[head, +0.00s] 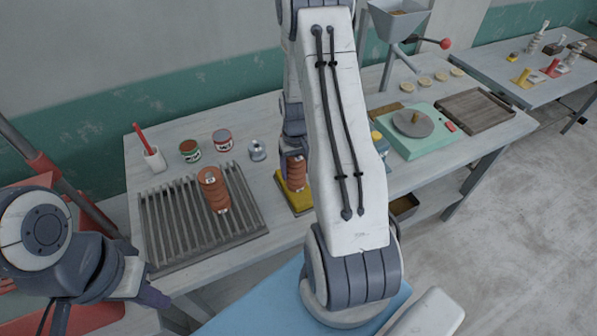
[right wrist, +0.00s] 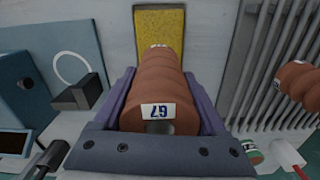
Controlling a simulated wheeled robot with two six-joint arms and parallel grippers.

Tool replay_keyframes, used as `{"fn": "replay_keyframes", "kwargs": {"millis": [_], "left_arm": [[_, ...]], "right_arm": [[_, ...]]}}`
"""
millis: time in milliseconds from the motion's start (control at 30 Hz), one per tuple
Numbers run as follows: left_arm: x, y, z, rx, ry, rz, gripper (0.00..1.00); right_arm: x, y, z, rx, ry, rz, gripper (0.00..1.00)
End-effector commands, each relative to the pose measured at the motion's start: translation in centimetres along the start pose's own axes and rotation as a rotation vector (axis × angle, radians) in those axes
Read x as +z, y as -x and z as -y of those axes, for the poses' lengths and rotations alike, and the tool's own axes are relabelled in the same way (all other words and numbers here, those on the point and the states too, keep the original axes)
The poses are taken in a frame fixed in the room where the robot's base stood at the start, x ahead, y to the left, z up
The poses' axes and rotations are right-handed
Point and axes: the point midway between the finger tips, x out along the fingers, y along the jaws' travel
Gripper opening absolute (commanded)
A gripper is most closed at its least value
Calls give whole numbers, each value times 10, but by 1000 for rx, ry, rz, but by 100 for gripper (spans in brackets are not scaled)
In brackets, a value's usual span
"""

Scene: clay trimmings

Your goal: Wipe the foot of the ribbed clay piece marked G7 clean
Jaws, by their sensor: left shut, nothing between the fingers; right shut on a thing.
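The ribbed terracotta clay piece marked G7 (right wrist: 157,112) is in my right gripper (right wrist: 159,76), with a finger on each side of it. The tag with G7 faces the wrist camera and reads upside down. In the head view the piece (head: 296,172) is partly hidden by my right arm. Its far end is over a yellow sponge-like pad (right wrist: 159,22), also in the head view (head: 299,202); I cannot tell whether they touch. My left gripper (head: 150,296) is shut and empty at the lower left, off the table.
Another ribbed clay piece (head: 214,190) lies on a slatted rack (head: 165,232). Behind are a white cup (head: 155,159) with a red-handled tool, two cans (head: 190,151) and a small metal item (head: 257,151). A green device (head: 415,142) and a wooden board (head: 475,110) stand right.

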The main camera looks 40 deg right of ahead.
Motion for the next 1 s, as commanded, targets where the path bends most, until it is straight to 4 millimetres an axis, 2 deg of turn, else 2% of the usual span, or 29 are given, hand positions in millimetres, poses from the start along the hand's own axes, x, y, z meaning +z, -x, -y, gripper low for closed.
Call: {"fn": "replay_keyframes", "kwargs": {"millis": [33,700,1000], "left_arm": [[0,0,0,0,0,0,0],[0,1,0,0,0,0,0],[0,1,0,0,0,0,0]], "right_arm": [[-6,0,0,1,2,-10,0],[-44,1,5,1,1,-10,0],[-44,1,5,1,0,-8,0]]}}
